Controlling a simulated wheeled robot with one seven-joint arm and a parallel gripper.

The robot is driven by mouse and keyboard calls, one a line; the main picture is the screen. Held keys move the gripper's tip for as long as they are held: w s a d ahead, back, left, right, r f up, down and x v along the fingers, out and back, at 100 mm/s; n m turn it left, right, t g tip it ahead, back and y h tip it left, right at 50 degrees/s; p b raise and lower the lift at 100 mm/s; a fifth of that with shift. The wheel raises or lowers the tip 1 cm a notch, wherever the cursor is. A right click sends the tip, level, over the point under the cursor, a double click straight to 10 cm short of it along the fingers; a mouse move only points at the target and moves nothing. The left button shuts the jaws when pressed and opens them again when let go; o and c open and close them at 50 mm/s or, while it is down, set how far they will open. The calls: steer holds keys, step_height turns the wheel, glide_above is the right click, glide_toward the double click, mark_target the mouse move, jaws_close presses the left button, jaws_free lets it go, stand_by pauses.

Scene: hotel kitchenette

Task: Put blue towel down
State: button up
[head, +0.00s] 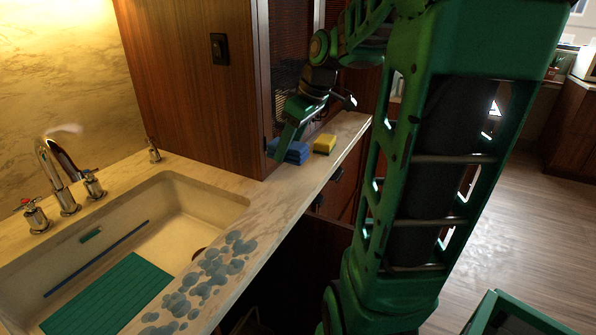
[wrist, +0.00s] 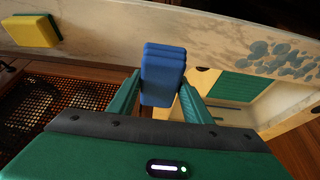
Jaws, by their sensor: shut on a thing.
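The blue towel (head: 292,152) is a small folded stack of layers. In the head view it is at the counter surface by the wooden cabinet, just left of a yellow sponge; I cannot tell whether it touches the counter. My gripper (head: 279,146) is on its left side there, partly covering it. In the wrist view, the blue towel (wrist: 163,72) is between the two green fingers of my gripper (wrist: 161,82), which are shut on it.
The yellow sponge (head: 325,144) with a dark green side lies on the marble counter (head: 308,183). A sink (head: 190,200) with a green mat (head: 112,297) is at left. Blue-grey blotches (head: 205,280) lie on the front counter. The wooden cabinet (head: 190,80) stands close behind my gripper.

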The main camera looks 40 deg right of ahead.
glide_above(299, 171)
steer(key=s, duration=0.2)
steer(key=f, duration=0.6)
steer(key=shift+w+d+f, duration=0.15)
steer(key=shift+w+f, duration=0.05)
steer(key=shift+f, duration=2.1)
steer(key=shift+f, duration=0.2)
